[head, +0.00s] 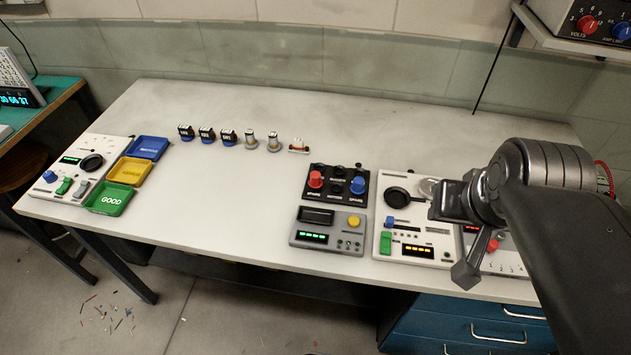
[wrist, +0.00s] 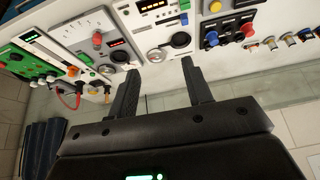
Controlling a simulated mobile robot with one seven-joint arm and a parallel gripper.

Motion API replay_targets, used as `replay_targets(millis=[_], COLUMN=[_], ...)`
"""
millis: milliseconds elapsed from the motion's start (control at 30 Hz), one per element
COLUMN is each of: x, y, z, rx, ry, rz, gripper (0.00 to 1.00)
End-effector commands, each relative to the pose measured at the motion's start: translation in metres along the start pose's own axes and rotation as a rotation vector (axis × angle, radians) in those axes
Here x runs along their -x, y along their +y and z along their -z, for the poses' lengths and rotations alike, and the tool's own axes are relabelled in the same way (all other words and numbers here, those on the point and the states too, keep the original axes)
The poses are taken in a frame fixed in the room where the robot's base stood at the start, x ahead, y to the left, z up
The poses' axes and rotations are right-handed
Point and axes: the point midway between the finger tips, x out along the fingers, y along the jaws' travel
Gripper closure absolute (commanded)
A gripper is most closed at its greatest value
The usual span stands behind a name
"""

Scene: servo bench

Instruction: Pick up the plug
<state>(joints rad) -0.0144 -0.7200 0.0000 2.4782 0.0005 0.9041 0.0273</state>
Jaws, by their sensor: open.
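My gripper (wrist: 160,68) is open and empty, with its two dark fingers apart in the wrist view. In the head view my gripper (head: 457,240) hangs over the right end of the bench, above the test panels. A red lead (wrist: 68,101) with a plug-like end shows at the left of the wrist view, beside a green-edged panel and apart from the fingers. In the head view only a bit of the red lead (head: 604,176) shows behind my arm. I cannot tell for certain which part is the plug.
Panels with knobs and displays (head: 330,228) fill the right of the bench (head: 230,210). Several small servos (head: 228,137) stand in a row at the back. Blue, yellow and green trays (head: 110,199) lie at the left. The middle of the bench is clear.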

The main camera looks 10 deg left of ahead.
Motion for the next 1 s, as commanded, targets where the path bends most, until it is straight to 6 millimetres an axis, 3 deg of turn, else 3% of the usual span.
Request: replay_targets(millis=[167,467,733,1000], x=[-0.01,-0.045,-0.094,-0.153], y=[-0.019,-0.071,-0.134,-0.206], z=[0.033,0.095,0.135,0.153], rx=[-0.057,-0.185,-0.292,-0.391], ry=[-0.066,-0.196,-0.31,-0.41], rz=[0.023,0.037,0.011,-0.047], gripper=[0.54,0.54,0.54,0.54])
